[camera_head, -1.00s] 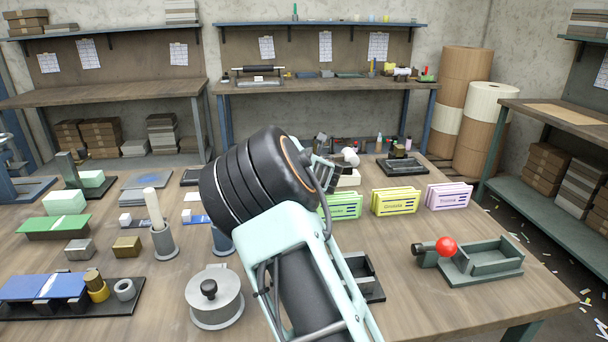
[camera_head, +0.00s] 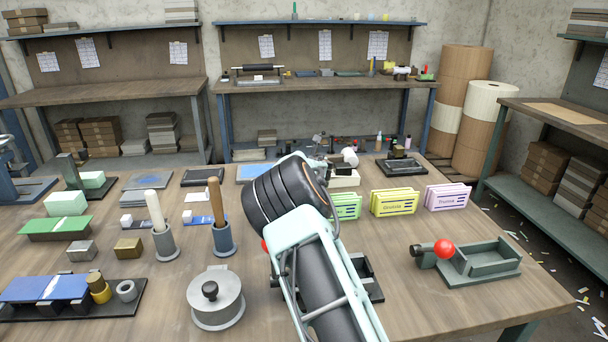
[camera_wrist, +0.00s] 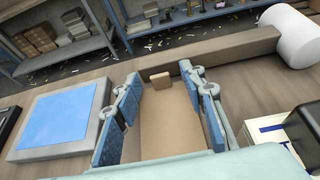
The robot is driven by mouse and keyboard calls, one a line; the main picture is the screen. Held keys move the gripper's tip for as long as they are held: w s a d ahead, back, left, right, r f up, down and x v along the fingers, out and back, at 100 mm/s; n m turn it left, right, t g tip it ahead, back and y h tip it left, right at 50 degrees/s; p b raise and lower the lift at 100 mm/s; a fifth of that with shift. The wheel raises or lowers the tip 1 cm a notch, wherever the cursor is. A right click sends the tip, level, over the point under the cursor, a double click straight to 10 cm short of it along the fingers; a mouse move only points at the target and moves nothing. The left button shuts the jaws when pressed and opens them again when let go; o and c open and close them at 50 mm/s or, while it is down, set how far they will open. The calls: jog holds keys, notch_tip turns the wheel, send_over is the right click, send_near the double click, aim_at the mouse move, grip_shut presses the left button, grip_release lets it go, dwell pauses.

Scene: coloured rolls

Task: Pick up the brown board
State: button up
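In the wrist view a flat tan-brown board (camera_wrist: 165,128) lies between the two blue-grey fingers of my gripper (camera_wrist: 164,92). The fingers are spread wide, one along each side of the board, and I cannot tell whether they touch it. A small brown block (camera_wrist: 160,80) is at the board's far end. The wrist housing covers the near end. In the head view my dark wrist and pale green arm hide the board and most of my gripper.
A blue-topped grey pad (camera_wrist: 58,118) lies left of my gripper. A white item with a blue stripe (camera_wrist: 275,138) is close on the right. Green, yellow (camera_head: 395,202) and pink card stands are to the right. Two upright handles in holders (camera_head: 222,240) stand left of my arm.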

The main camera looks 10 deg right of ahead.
jog(key=shift+f, duration=0.1)
jog(key=c, duration=1)
jog(key=shift+o, duration=0.2)
